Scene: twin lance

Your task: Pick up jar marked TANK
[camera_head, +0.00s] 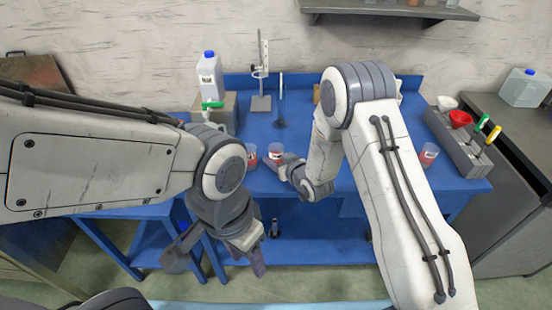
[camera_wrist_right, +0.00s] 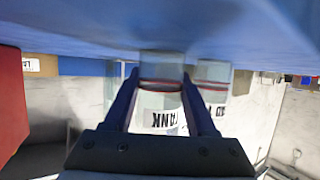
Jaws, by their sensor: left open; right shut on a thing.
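The jar marked TANK (camera_wrist_right: 165,118) is a clear jar with a white label, seen upside down between the fingers in the right wrist view. In the head view this jar (camera_head: 275,149) shows reddish contents at the front of the blue table. My right gripper (camera_head: 280,161) is shut on it; I cannot tell whether the jar touches the table. The fingers of my right gripper (camera_wrist_right: 161,78) flank it in the wrist view. A second jar (camera_head: 251,156) stands close to its left. My left gripper (camera_head: 218,260) is open and empty, low in front of the table.
The blue table (camera_head: 330,205) also bears a third jar (camera_head: 429,154) at the right and a grey rack (camera_head: 458,146) with funnels. A lab stand (camera_head: 262,80) and a white jug (camera_head: 209,76) are at the back. The second jar (camera_wrist_right: 214,75) crowds the right gripper.

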